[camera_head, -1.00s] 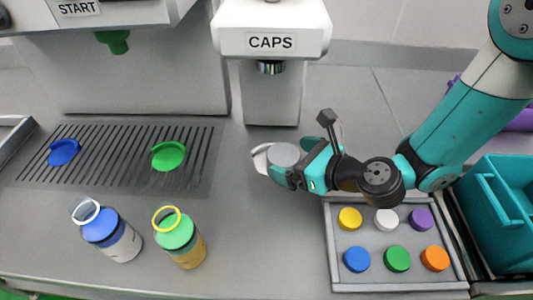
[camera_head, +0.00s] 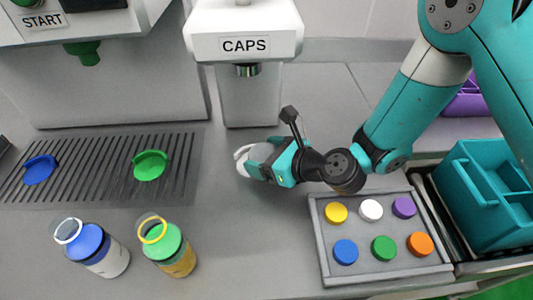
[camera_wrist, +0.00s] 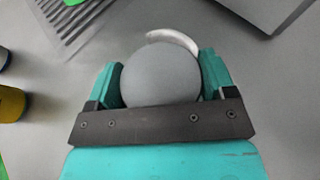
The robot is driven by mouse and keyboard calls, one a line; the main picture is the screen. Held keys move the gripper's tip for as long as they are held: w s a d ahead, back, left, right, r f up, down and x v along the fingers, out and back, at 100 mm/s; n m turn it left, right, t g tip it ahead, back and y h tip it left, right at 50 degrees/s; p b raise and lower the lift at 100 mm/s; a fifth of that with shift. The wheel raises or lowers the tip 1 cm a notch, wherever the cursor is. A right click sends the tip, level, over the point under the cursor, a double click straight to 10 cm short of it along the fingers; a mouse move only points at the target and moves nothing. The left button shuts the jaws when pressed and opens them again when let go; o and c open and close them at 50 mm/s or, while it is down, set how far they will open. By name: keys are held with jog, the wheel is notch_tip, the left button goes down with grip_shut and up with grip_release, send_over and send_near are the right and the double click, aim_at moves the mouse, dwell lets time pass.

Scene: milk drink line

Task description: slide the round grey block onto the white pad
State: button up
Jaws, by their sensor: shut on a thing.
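The round grey block (camera_wrist: 160,75) sits between the two teal fingers of my gripper (camera_wrist: 160,88) in the wrist view, and the fingers are shut on it. In the head view my gripper (camera_head: 264,160) is low over the counter in front of the CAPS machine, with the grey block (camera_head: 260,153) partly hidden by the fingers. The white pad (camera_wrist: 174,40) shows only as a curved rim past the block's far side; its rim also shows in the head view (camera_head: 241,160) left of the block. The block covers most of the pad in the wrist view.
The CAPS machine (camera_head: 245,35) stands just behind my gripper. A grey tray of coloured caps (camera_head: 315,240) is to the right, beside a teal bin (camera_head: 490,200). The counter between is clear.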

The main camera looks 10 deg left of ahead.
aim_at(258, 151)
jog(key=p, duration=0.1)
jog(key=a+p, duration=0.2)
jog(key=shift+w+a+r, duration=0.25)
jog(key=shift+w+r, duration=0.05)
jog(key=shift+w, duration=0.1)
jog(key=shift+w+a+f, duration=0.1)
jog(key=shift+a+f, duration=0.1)
jog(key=shift+a, duration=0.1)
jog(key=o, duration=1)
